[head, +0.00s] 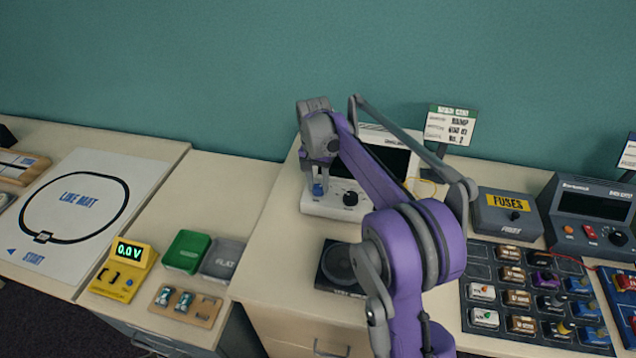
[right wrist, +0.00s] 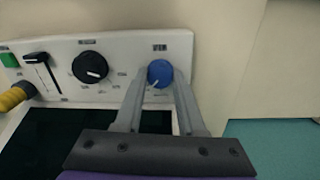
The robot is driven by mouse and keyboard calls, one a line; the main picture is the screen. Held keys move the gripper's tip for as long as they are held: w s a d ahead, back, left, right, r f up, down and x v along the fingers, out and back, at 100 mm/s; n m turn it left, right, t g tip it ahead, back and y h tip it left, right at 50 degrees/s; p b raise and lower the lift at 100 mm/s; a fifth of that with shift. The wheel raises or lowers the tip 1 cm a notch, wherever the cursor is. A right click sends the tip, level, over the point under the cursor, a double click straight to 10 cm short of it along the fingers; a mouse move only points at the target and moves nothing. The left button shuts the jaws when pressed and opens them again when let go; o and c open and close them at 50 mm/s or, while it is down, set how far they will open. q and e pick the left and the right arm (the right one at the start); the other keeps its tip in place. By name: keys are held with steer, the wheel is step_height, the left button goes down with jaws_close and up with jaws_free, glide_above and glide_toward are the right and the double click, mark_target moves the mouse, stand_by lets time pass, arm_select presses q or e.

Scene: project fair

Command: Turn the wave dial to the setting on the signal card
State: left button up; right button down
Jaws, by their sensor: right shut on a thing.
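A white signal generator (head: 325,208) with a dark screen stands on the bench. Its blue dial (right wrist: 160,73) sits at one end of the control panel; its white pointer line points to the lower left in the right wrist view, and the label above it is too small to read surely. My right gripper (head: 319,178) is shut on this blue dial, a finger on each side. A larger black dial (right wrist: 90,67) is beside it, clear of the fingers. The signal card (head: 450,125) stands behind the generator; its top large word looks like "RAMP", and a "2" shows on its bottom line.
A black speaker box (head: 341,267) lies in front of the generator. A grey fuse box (head: 506,214) and a component board (head: 482,270) are to the right. The right wrist view also shows a black slider (right wrist: 37,60), a green button (right wrist: 9,60) and a yellow plug (right wrist: 14,98).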

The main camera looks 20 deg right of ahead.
mark_target(316, 186)
stand_by(0.3)
steer(key=c, duration=0.5)
jaws_free()
steer(key=r, duration=0.5)
steer(key=r+p, duration=0.1)
steer(key=r, duration=0.4)
steer(key=shift+w+a+r, duration=0.15)
steer(key=shift+w+r, duration=0.05)
steer(key=shift+r, duration=0.2)
